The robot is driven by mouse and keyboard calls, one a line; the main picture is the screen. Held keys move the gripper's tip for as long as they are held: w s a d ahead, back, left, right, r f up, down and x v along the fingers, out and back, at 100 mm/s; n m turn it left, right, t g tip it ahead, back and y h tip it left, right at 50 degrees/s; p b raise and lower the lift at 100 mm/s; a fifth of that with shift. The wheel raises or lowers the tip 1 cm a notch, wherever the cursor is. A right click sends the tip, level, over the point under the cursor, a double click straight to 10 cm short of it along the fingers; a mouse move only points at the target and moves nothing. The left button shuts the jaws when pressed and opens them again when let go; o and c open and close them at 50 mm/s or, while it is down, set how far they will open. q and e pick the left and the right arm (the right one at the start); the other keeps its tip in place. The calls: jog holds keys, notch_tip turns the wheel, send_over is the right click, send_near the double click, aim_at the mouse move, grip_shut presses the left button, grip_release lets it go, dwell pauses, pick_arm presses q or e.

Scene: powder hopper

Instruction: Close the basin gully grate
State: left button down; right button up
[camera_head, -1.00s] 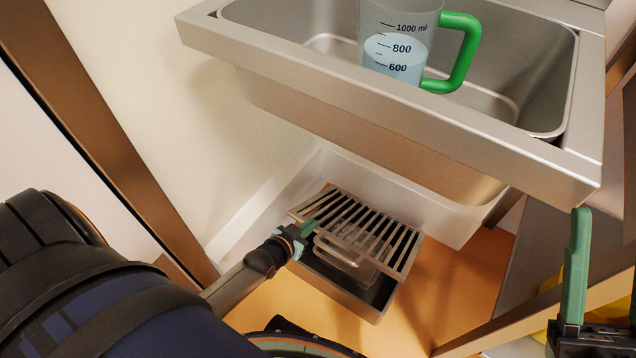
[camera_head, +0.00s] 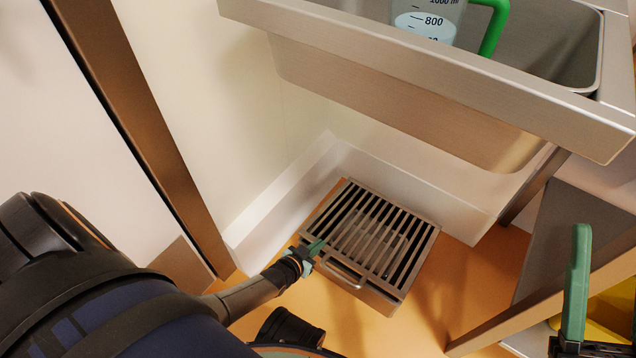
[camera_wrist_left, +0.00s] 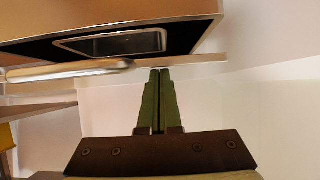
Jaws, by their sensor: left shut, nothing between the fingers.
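The gully grate (camera_head: 372,236), a slatted metal grid, lies flat or nearly flat over its box on the floor below the basin (camera_head: 410,105). I cannot tell whether it is fully seated. A looped metal handle stands at its near side, and a bar handle also shows in the left wrist view (camera_wrist_left: 70,72). My left gripper (camera_head: 319,245) is shut and empty at the grate's left near edge; contact is unclear. Its green fingers also show together in the left wrist view (camera_wrist_left: 159,75). My right gripper (camera_head: 606,290) is open at the lower right, away from the grate.
A measuring jug (camera_head: 430,22) with a green handle stands in the basin above. A brown post (camera_head: 140,130) rises at the left. White skirting (camera_head: 410,190) runs behind the grate. Orange floor (camera_head: 465,275) is clear to its right, before a slanted frame leg.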

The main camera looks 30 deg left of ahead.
pick_arm(q)
jog(key=shift+s+f, duration=0.2)
jog(key=shift+f, duration=0.45)
jog(key=shift+s+f, duration=0.15)
jog(key=shift+f, duration=0.45)
